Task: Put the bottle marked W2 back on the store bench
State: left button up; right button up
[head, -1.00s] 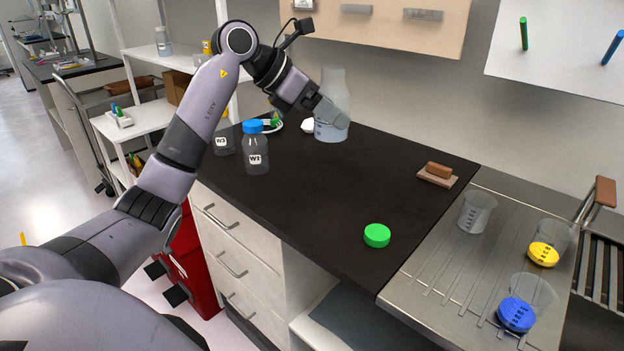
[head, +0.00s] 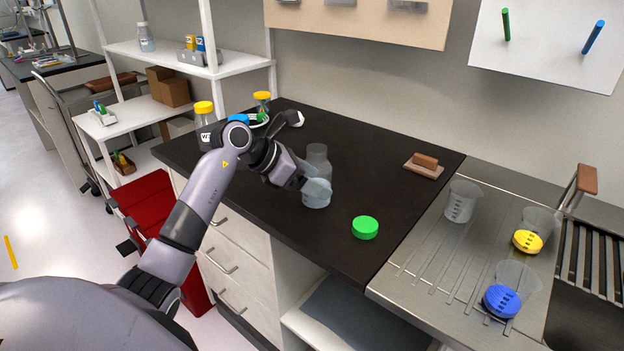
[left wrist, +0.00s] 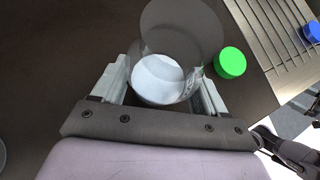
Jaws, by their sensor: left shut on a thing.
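My left gripper (head: 312,188) is shut on a clear, uncapped bottle (head: 317,160) with pale liquid in its lower part. The bottle is upright over the dark bench; I cannot tell whether its base touches. In the left wrist view the bottle (left wrist: 160,78) stands between the two fingers (left wrist: 163,88), its mouth open. No W2 mark can be read on it. A green cap (head: 365,228) lies on the bench to its right, also in the left wrist view (left wrist: 230,63). A blue-capped bottle (head: 238,119) is mostly hidden behind my left arm.
A yellow-capped bottle (head: 204,108), label partly hidden, and another yellow-capped bottle (head: 262,97) stand at the bench's left and back. A brown block (head: 424,164) lies near the sink side. Beakers stand on the steel drainboard (head: 420,265). White shelves (head: 150,52) are at left.

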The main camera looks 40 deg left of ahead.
pick_arm(q)
jog(key=shift+f, duration=0.15)
jog(key=o, duration=1.5)
jog(key=b+v, duration=0.2)
jog(key=v, duration=1)
